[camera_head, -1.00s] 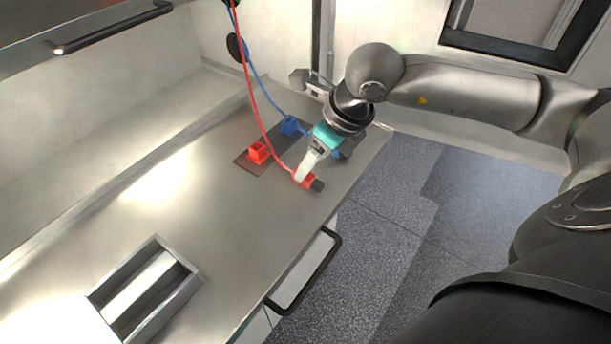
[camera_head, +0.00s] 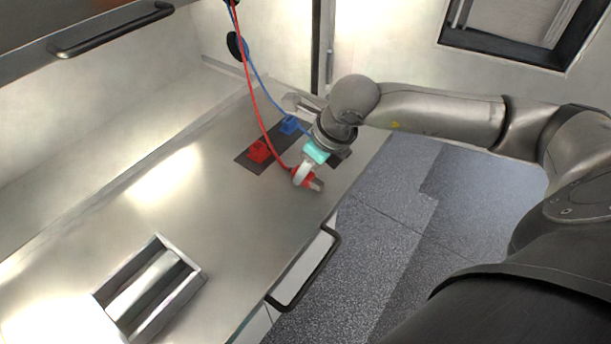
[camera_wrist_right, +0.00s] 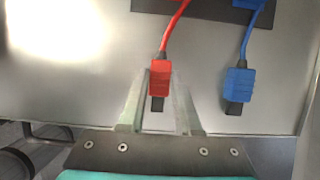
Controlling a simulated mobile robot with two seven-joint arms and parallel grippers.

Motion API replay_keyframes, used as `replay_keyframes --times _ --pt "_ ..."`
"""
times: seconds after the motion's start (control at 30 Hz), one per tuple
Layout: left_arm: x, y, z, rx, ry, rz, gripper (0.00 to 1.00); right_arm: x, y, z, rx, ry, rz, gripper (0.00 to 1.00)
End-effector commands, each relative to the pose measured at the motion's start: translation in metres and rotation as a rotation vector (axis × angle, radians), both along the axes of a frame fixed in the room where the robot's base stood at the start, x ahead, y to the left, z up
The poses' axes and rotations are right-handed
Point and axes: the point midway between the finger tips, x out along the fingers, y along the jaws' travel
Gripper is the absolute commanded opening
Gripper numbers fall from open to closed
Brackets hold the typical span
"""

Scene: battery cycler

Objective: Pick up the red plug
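The red plug (camera_head: 302,178) with its dark tip is at the end of a red cable, near the front right edge of the metal worktop. My right gripper (camera_head: 300,176) reaches down over it. In the right wrist view the red plug (camera_wrist_right: 160,80) sits between the two pale fingers (camera_wrist_right: 159,88), which close against its sides. I cannot tell whether it still touches the worktop. A blue plug (camera_wrist_right: 238,84) lies to the right of it, apart from the fingers. My left gripper is not in view.
A red block (camera_head: 258,151) and a blue block (camera_head: 290,125) stand on a dark plate behind the plug. Red and blue cables hang from above. A metal-framed slot (camera_head: 150,290) is at the lower left. A black handle (camera_head: 318,270) sticks out from the front.

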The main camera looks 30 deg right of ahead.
Motion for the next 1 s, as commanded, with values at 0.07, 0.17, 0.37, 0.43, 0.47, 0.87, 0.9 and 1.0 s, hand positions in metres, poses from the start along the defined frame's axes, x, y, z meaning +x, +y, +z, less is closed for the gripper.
replay_keyframes --times 0.07,0.17,0.37,0.43,0.47,0.87,0.9,1.0 --pt "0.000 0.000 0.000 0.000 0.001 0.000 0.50 0.000 0.000 0.000 0.000 0.000 0.000 0.21" --pt "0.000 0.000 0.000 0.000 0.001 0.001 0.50 0.000 0.000 0.000 0.000 0.000 0.000 0.10" --pt "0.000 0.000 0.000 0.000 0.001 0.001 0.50 0.000 0.000 0.000 0.000 0.000 0.000 0.00" --pt "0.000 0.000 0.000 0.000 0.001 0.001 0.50 0.000 0.000 0.001 0.000 -0.001 0.000 0.00" --pt "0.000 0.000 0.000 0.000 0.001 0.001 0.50 0.000 0.000 0.001 0.000 -0.001 0.000 0.00" --pt "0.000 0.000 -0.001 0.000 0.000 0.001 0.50 0.001 0.000 0.015 0.000 -0.005 -0.001 0.00" --pt "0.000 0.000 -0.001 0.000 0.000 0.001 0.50 0.001 0.000 0.020 0.000 -0.005 -0.001 0.00" --pt "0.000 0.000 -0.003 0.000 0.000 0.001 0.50 0.002 0.000 0.038 -0.001 -0.008 0.001 0.00"
